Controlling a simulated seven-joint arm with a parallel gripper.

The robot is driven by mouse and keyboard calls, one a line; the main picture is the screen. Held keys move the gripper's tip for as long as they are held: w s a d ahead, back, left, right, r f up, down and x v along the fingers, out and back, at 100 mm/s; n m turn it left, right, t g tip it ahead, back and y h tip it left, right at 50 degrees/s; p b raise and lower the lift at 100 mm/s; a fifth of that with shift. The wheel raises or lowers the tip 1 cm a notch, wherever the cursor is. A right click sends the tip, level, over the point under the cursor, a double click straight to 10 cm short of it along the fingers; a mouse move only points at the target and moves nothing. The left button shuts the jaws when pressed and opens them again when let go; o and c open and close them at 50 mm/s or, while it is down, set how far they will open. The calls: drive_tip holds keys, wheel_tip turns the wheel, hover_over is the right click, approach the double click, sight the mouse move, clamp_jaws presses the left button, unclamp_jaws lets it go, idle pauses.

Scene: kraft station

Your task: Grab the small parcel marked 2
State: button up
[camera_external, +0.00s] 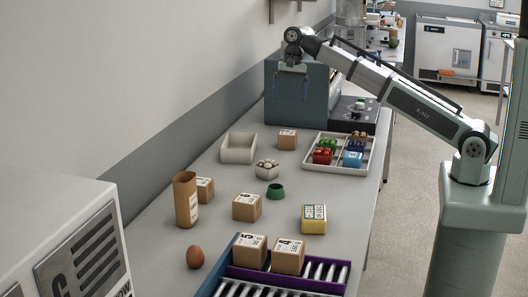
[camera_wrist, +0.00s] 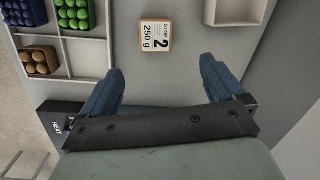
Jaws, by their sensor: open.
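The small parcel marked 2 (camera_wrist: 155,36) is a brown box with a white label reading "STOP 2 250 g" in the wrist view. In the external view the small brown box (camera_external: 287,139) between the white bin and the compartment tray matches its place; its label is too small to read. My gripper (camera_external: 292,70) is raised at the back of the bench, in front of the blue-grey machine and above bench level. In the wrist view my gripper (camera_wrist: 160,65) is open and empty, fingers wide apart, with the parcel beyond the fingertips and roughly between them.
An empty white bin (camera_external: 238,148) is left of the parcel; a compartment tray (camera_external: 338,166) with coloured items is right. The blue-grey machine (camera_external: 295,105) stands behind.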

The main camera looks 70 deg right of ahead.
sight(288, 132)
drive_tip(key=f, duration=0.3)
drive_tip(key=a+f+m+h, duration=0.1)
drive_tip(key=f, duration=0.2)
drive_tip(key=f+m, duration=0.1)
drive_tip(key=f, duration=0.2)
drive_tip(key=shift+w+a+f+g, duration=0.2)
drive_tip(key=shift+w+f+g, duration=0.1)
drive_tip(key=shift+f, duration=0.05)
drive_tip(key=shift+s+a+f, duration=0.1)
drive_tip(key=shift+s+f, duration=0.05)
drive_tip(key=shift+f, duration=1.15)
drive_tip(key=shift+s+a+f, duration=0.1)
drive_tip(key=shift+s+f, duration=0.05)
drive_tip(key=shift+f, duration=1.15)
drive_tip(key=c, duration=1.2)
